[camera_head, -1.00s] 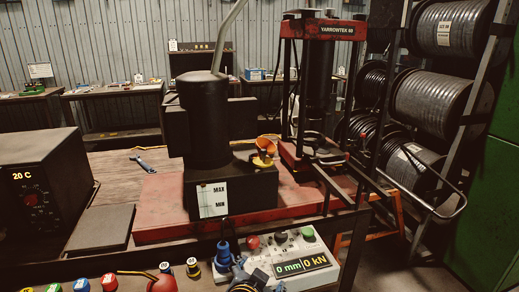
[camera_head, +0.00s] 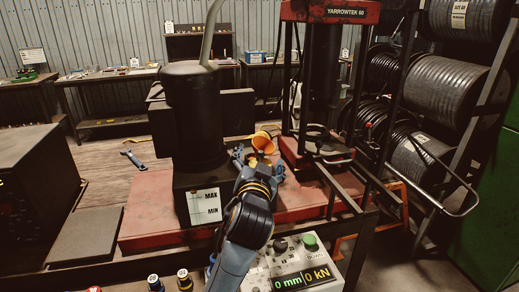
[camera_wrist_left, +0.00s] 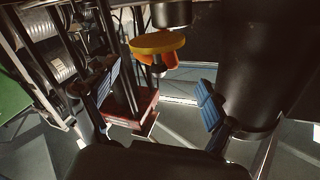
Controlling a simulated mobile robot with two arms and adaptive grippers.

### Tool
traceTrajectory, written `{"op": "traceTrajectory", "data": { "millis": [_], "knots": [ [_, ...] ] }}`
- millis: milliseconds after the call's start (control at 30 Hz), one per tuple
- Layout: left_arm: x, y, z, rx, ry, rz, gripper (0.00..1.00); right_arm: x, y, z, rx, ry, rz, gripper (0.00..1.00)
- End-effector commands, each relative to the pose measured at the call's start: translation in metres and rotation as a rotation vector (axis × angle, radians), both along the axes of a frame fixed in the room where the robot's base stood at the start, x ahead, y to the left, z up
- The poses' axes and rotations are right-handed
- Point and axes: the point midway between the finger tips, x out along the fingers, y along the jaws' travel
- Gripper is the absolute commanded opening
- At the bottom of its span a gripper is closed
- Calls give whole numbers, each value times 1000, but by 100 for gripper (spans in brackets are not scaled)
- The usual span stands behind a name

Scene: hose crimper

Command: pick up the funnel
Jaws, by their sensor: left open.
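In the left wrist view an orange shape with a yellow disc (camera_wrist_left: 157,43) shows ahead, above the space between the fingers. My left gripper (camera_head: 258,165) is open, its two fingers spread just in front of and below the funnel. In the wrist view its blue finger pads (camera_wrist_left: 158,92) stand wide apart with nothing between them. Whether a finger touches the funnel is not clear. My right gripper is not in view.
The dark pump cylinder (camera_head: 194,115) stands close left of the funnel on a red base (camera_head: 150,212). The red press frame (camera_head: 330,12) rises to the right. A control box (camera_head: 298,262) lies in front, below my arm.

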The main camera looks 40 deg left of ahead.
Motion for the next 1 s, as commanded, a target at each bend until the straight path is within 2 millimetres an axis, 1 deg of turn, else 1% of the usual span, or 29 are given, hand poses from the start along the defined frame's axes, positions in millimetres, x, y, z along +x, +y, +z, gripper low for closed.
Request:
{"op": "traceTrajectory", "data": {
  "millis": [33,133,267,367,433,533,667,867,967,1000],
  "knots": [
    [6,4,1,1,1,2,86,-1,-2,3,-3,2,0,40],
    [12,8,0,-1,1,2,86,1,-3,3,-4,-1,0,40],
    [20,11,3,0,0,1,86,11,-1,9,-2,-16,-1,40],
    [33,16,6,1,3,1,86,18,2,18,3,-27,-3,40],
    [43,19,7,0,3,2,86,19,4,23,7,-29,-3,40],
    [54,26,5,0,3,2,86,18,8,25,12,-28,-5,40],
    [61,29,4,-1,0,0,86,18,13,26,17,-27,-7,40],
    [61,29,3,-2,1,-1,86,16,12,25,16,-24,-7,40],
    [61,29,3,-1,0,0,67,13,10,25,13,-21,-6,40],
    [61,29,3,-1,0,0,59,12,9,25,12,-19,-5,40]
  ]
}}
